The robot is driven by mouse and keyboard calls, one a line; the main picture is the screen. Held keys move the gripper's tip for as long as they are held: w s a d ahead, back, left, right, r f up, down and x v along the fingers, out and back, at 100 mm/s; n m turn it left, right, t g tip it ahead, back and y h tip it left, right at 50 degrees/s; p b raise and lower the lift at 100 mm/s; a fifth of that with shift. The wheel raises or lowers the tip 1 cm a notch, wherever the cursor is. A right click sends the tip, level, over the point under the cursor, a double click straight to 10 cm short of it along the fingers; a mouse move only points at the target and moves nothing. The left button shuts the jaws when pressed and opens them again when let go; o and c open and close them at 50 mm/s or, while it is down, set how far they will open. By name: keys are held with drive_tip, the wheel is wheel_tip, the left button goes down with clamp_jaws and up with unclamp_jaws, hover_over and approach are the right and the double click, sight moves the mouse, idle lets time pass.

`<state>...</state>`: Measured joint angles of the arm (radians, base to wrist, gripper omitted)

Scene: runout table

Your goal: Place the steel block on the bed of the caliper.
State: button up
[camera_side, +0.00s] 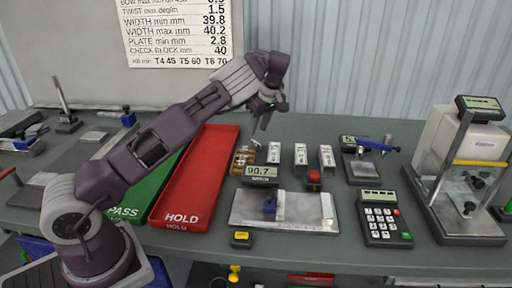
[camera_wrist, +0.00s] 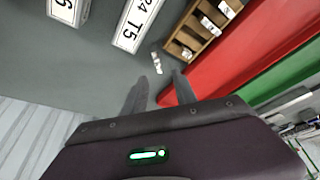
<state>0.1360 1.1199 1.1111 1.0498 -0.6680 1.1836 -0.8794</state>
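A small pale metallic piece (camera_wrist: 157,62) lies on the table in the wrist view, near the wooden rack. It may be the steel block, but it is too small to tell. I see no block clearly lying loose on the bed. My gripper (camera_side: 264,122) is above the back of the table, behind the caliper. In the wrist view its two fingers (camera_wrist: 160,77) are apart with nothing between them.
The red HOLD tray (camera_side: 205,165) and green PASS tray (camera_side: 130,200) lie left of the caliper. A wooden rack (camera_wrist: 201,30) and several labelled boxes (camera_side: 301,154) stand behind it. A keypad device (camera_side: 383,218) is to the right, a yellow block (camera_side: 241,238) in front.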

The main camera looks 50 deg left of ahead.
sight(253, 140)
drive_tip(key=x, duration=0.7)
drive_tip(key=shift+w+a+f, duration=0.2)
drive_tip(key=shift+a+f, duration=0.1)
drive_tip(key=shift+f, duration=0.05)
clamp_jaws()
idle(0.9)
